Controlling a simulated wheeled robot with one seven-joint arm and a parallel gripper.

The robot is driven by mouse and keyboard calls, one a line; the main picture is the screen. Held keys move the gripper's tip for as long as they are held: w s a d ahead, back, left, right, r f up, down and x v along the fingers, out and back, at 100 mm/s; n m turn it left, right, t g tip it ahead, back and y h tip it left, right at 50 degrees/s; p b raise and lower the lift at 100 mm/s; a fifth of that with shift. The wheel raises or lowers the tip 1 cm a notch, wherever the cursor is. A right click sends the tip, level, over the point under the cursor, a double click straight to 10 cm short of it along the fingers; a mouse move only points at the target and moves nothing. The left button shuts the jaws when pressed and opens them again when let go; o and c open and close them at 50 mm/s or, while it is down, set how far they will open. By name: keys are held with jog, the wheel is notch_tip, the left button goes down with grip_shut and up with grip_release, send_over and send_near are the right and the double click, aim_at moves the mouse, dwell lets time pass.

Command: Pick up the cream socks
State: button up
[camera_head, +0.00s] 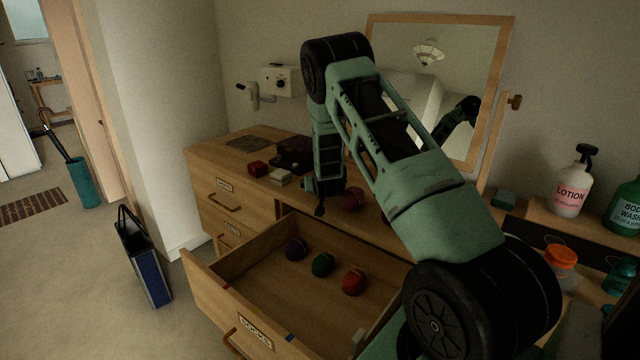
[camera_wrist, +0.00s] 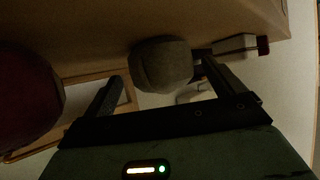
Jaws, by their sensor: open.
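The cream socks, a rounded greyish-beige bundle (camera_wrist: 160,64), show in the wrist view on the wooden dresser top. In the head view I cannot make them out; my arm seems to hide them. My gripper (camera_wrist: 161,80) is open, with one finger on each side of the bundle in the picture. I cannot tell whether the fingers touch it. In the head view my gripper (camera_head: 322,200) points down over the dresser top.
A dark red bundle (camera_head: 352,200) sits close beside my gripper, also in the wrist view (camera_wrist: 25,100). A pale box (camera_head: 280,177) and red box (camera_head: 258,168) stand left. The open drawer (camera_head: 255,322) holds purple, green and red bundles. A mirror (camera_head: 385,19) stands behind.

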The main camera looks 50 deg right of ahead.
jog(key=shift+w+d+f, duration=0.2)
jog(key=shift+w+f, duration=0.05)
jog(key=c, duration=1)
jog(key=shift+c, duration=0.2)
jog(key=shift+r, duration=0.2)
